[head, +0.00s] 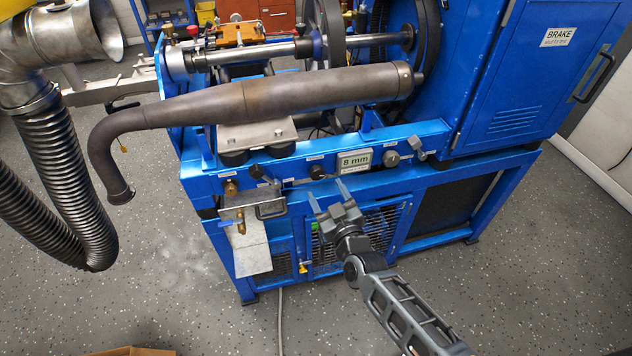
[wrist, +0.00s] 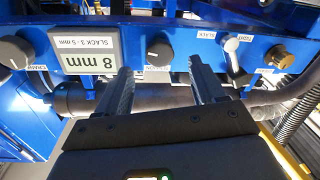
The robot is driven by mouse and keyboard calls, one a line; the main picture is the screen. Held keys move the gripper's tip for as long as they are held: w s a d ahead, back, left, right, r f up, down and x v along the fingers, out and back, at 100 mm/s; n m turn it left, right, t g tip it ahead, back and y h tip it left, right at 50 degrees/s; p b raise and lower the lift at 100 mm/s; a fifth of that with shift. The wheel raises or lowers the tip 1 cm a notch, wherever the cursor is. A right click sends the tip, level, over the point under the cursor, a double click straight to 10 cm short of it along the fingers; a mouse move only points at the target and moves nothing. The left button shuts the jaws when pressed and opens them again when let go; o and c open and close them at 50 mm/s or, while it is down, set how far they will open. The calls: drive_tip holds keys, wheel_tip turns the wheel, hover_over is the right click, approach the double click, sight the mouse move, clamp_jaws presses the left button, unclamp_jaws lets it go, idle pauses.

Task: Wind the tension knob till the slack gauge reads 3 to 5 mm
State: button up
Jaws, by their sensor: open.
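The slack gauge (head: 355,161) on the blue front rail reads 8 mm. It shows upside down in the wrist view (wrist: 88,52), marked "SLACK 3-5 mm". A dark round knob (head: 317,172) sits just left of the gauge; in the wrist view the knob (wrist: 160,50) has a label too small to read, so I cannot confirm it is the tension knob. My gripper (head: 327,189) is open and empty, just below and in front of this knob. In the wrist view the fingertips (wrist: 159,66) stand either side of the knob, apart from it.
Another round knob (head: 390,159) is right of the gauge; its label seems to read "CRANK". A lever (wrist: 232,58) between "SLACK" and "TIGHT" labels and a brass knob (wrist: 279,55) are on the other side. A long exhaust pipe (head: 280,92) lies above the rail.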

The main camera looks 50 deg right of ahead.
sight(319, 176)
drive_tip(key=x, duration=0.5)
drive_tip(key=shift+s, duration=0.1)
drive_tip(key=c, duration=1.1)
